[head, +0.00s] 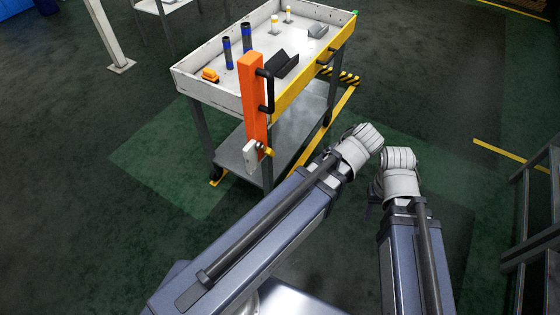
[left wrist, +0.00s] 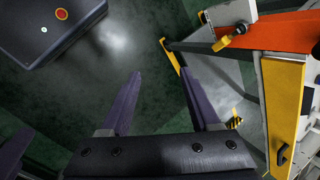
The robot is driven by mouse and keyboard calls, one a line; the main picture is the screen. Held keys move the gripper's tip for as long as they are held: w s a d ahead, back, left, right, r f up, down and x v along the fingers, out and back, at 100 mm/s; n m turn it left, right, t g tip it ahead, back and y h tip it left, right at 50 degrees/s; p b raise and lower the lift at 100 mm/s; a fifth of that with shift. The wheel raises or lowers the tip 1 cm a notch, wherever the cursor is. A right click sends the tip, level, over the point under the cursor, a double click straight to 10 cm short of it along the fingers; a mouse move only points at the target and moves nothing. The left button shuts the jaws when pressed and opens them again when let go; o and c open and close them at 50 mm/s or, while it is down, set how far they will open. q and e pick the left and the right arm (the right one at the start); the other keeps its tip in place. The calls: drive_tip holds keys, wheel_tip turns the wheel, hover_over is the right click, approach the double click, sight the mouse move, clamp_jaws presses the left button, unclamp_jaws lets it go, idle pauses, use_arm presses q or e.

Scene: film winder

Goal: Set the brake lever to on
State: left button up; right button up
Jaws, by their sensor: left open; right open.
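A wheeled cart (head: 190,84) with a white tray top stands ahead of me. An orange upright (head: 254,100) is on its near corner. At the upright's lower end are a pale plate (head: 250,157) and a small lever with a yellow knob (head: 267,152), which I take for the brake lever. The knob also shows in the left wrist view (left wrist: 226,42), and nothing touches it. My left gripper (left wrist: 156,74) is open and empty, to the left of the knob and apart from it there. My right gripper (head: 370,200) is small and dark beside its wrist, right of the cart.
Black handles (head: 266,90) stick out from the upright. Blue-and-black cylinders (head: 227,52) and an orange item (head: 210,75) are on the tray. The cart has a lower shelf (head: 290,130). A dark rack (head: 530,220) stands at the right.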

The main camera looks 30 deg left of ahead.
use_arm(q)
drive_tip(key=w+a+f+m+y+b, duration=0.2)
drive_tip(key=w+a+f+y+b, duration=0.15)
drive_tip(key=f+b, duration=0.45)
drive_tip(key=m+t+y+b, duration=0.1)
drive_tip(key=m+y+b, duration=0.65)
drive_tip(key=b, duration=2.05)
approach(272, 153)
wheel_tip(272, 153, down, 2)
drive_tip(key=a+n+y, duration=0.1)
drive_tip(key=n+y, duration=0.1)
drive_tip(key=shift+w+a+f, duration=0.1)
drive_tip(key=shift+w+a, duration=0.1)
drive_tip(key=shift+a, duration=0.05)
drive_tip(key=shift+a, duration=0.1)
drive_tip(key=shift+w+a, duration=0.15)
drive_tip(key=shift+a, duration=1.75)
drive_tip(key=shift+w+a, duration=0.2)
drive_tip(key=shift+a, duration=1.7)
drive_tip(key=shift+c, duration=0.3)
clamp_jaws()
